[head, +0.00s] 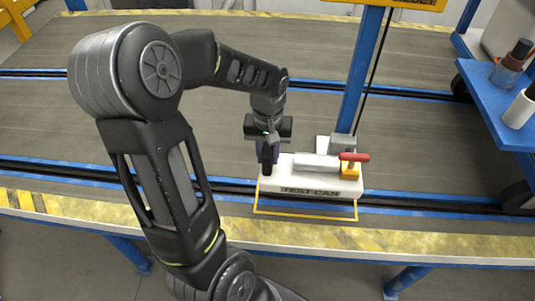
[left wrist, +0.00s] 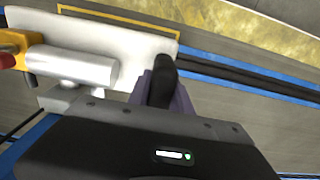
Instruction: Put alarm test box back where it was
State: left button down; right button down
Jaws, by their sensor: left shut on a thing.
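The alarm test box (head: 310,190) is a white box labelled "TEST CAN", with a silver cylinder and a red-handled yellow part on top. It is at the front edge of the station, in the head view right of centre. In the left wrist view the box (left wrist: 140,47) is at the upper left. My left gripper (head: 267,168) points down at the box's left end and is shut on it; its fingers also show in the left wrist view (left wrist: 163,90). I cannot tell whether the box rests on the surface. My right gripper is not in view.
A blue post (head: 358,75) with a hanging cable stands close behind the box. A blue shelf (head: 490,90) with containers is at the right. The grey belt is clear at the left.

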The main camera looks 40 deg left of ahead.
pick_arm(q)
jog(key=w+d+r+m, duration=0.1)
jog(key=w, duration=0.2)
jog(key=w+d+r+m, duration=0.1)
jog(key=w+d+r, duration=0.1)
jog(key=w, duration=0.1)
jog(key=w+d+r+m, duration=0.1)
jog(key=w+d, duration=0.1)
jog(key=w, duration=0.1)
jog(key=shift+d+r, duration=0.15)
jog(key=shift+r, duration=0.1)
jog(key=w+d+r+m, duration=0.2)
jog(key=w+d+r, duration=0.1)
jog(key=d, duration=0.3)
jog(key=w+d+r+m, duration=0.2)
jog(key=w+d+r, duration=0.2)
jog(key=w+d, duration=0.1)
jog(key=shift+d+r, duration=0.25)
jog(key=shift+d, duration=0.65)
